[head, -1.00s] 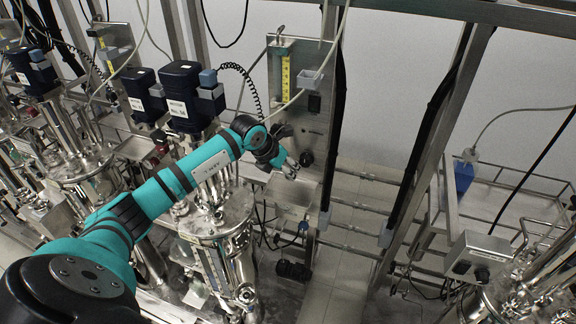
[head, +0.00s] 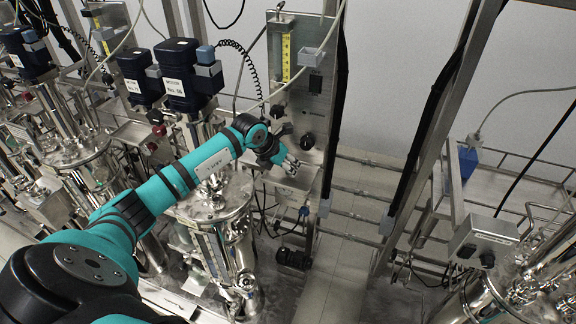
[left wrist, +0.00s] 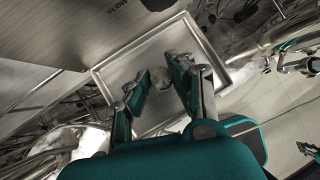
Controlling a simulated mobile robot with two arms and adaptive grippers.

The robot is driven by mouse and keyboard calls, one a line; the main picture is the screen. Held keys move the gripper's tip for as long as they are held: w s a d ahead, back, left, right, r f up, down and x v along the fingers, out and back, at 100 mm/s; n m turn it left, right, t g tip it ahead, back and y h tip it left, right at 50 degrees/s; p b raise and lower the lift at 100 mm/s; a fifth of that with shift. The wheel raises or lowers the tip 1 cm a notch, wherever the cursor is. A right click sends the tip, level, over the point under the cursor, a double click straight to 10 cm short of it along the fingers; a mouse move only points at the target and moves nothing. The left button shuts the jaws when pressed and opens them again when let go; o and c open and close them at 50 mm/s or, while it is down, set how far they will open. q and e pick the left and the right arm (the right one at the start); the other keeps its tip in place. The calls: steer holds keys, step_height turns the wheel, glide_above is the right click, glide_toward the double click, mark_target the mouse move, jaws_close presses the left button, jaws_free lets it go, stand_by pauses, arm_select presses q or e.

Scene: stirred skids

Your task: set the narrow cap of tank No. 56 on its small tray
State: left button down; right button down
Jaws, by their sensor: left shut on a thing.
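My left gripper (head: 290,167) is in front of the lower part of the steel control panel, to the right of the tank (head: 215,200) whose motor label seems to read No. 56. In the left wrist view its fingers (left wrist: 156,72) are shut on a small, pale metallic piece, apparently the narrow cap (left wrist: 158,76), mostly hidden between them. The small tray (left wrist: 136,44), a square with a raised rim, lies behind the fingertips in that view. Whether the cap touches the tray cannot be told.
The control panel (head: 301,85) with knobs and a yellow scale rises behind the gripper. Motors, hoses and other tanks crowd the left. A steel frame post (head: 430,130) stands to the right. Floor (head: 340,260) shows between the tank and the right-hand equipment.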

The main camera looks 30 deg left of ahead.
arm_select(q)
steer(key=shift+f+b, duration=0.4)
steer(key=shift+f, duration=0.05)
steer(key=c, duration=1.1)
jaws_free()
steer(key=shift+o, duration=0.2)
steer(key=p+v, duration=0.4)
steer(key=v, duration=0.2)
steer(key=shift+r, duration=0.2)
steer(key=shift+s+r, duration=0.2)
steer(key=shift+s, duration=0.1)
